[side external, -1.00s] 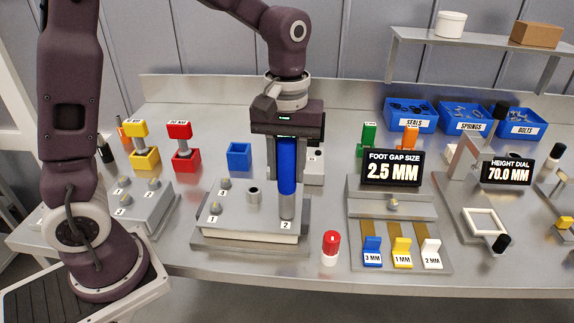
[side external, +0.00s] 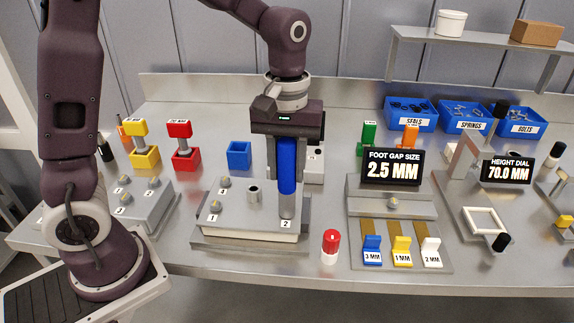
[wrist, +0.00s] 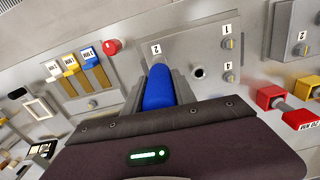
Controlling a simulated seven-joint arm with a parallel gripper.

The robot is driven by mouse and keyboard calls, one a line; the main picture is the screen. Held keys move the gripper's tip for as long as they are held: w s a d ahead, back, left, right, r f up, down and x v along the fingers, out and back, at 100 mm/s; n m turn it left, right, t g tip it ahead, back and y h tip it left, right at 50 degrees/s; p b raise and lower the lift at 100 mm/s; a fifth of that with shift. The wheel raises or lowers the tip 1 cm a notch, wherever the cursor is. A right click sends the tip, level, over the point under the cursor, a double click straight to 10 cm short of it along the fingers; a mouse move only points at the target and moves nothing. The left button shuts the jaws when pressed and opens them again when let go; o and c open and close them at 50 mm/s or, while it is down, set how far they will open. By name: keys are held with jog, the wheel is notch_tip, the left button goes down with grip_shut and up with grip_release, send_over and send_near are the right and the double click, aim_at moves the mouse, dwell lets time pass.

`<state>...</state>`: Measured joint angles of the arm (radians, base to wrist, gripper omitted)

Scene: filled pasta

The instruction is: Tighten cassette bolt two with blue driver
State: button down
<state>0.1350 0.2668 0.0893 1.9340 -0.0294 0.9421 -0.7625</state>
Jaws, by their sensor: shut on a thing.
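The blue driver (side external: 287,165) stands upright over the cassette (side external: 250,215), its grey lower end at the position labelled 2; the bolt there is hidden under it. My gripper (side external: 288,195) points down and is shut on the blue driver, a finger on either side. In the wrist view the blue handle (wrist: 158,88) lies between my fingers (wrist: 160,75), with label 2 just beyond it. Bolts one (side external: 215,205) and four (side external: 225,182) show on the cassette's left side, with a round hole (side external: 253,194) near its middle.
An empty-looking blue holder (side external: 239,156) stands behind the cassette. Yellow (side external: 145,157) and red (side external: 186,160) drivers stand in holders at left. A red-capped part (side external: 330,246) stands close at the cassette's right front. The foot gap fixture (side external: 390,210) is to the right.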

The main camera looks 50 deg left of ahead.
aim_at(287, 140)
dwell(0.4)
jog(key=shift+r, duration=2.5)
